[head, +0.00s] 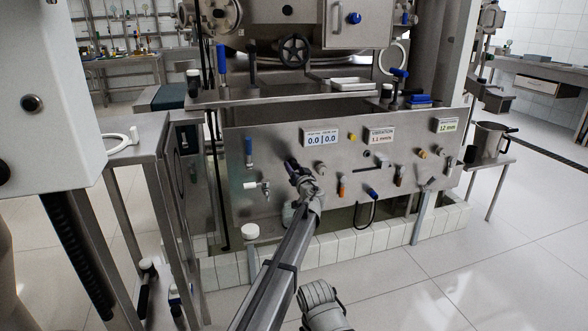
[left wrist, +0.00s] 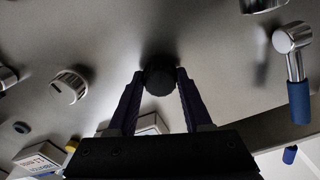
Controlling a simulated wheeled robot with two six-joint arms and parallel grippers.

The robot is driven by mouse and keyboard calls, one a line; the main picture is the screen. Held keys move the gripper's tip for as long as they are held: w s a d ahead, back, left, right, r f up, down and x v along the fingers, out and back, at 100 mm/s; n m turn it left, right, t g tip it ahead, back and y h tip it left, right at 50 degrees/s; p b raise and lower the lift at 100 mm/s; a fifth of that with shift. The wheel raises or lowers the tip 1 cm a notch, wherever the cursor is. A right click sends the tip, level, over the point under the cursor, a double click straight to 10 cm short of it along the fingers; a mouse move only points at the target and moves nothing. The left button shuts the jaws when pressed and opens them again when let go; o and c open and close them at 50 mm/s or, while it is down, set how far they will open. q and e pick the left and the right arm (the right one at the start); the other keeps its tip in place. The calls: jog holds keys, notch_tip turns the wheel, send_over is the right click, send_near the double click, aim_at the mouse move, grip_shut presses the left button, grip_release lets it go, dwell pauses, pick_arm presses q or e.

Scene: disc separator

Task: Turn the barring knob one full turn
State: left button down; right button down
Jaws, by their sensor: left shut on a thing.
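The barring knob appears to be the dark round knob (left wrist: 160,80) on the steel panel, in the upper middle of the left wrist view. My left gripper (left wrist: 160,86) has one finger on each side of it and is shut on it. In the head view my left gripper (head: 293,168) reaches the middle of the panel, below the display reading 0.0, and largely hides the knob.
The steel panel (head: 265,150) carries displays and several small knobs and levers. A blue-handled lever (left wrist: 298,90) and a silver knob (left wrist: 69,87) flank my left gripper. A black handwheel (head: 294,50) is above. Open floor (head: 430,285) lies at the right front.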

pick_arm(q)
jog(key=shift+m, duration=0.4)
jog(key=shift+c, duration=1.7)
grip_release()
